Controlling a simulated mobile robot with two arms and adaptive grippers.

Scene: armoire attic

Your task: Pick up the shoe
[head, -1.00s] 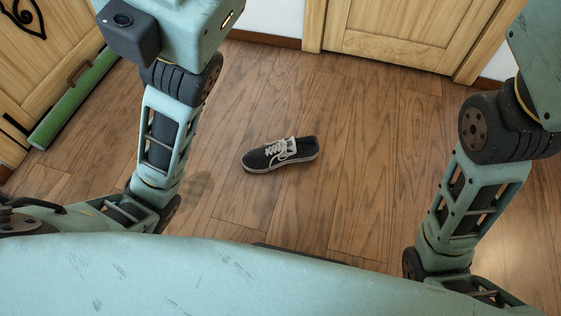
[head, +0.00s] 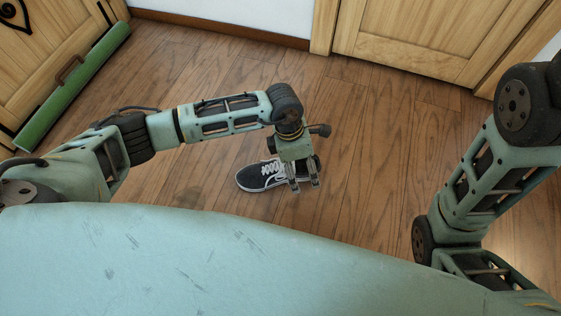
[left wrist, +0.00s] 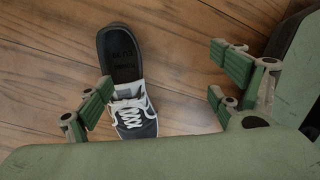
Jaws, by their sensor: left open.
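A dark shoe with white laces and a white sole edge (head: 256,177) stands upright on the wooden floor. My left gripper (head: 304,186) is above its right part, pointing down, and hides some of it. In the left wrist view the shoe (left wrist: 121,55) shows from above, its opening toward the top and its laced toe toward the bottom. There the left gripper's fingers (left wrist: 160,88) are spread apart and empty. The shoe lies nearer the left finger. My right gripper is out of view.
A green case with a brown handle (head: 75,85) lies by the wooden doors at left. A pale wooden door (head: 420,35) and white wall stand at the back. The floor (head: 370,150) around the shoe is clear.

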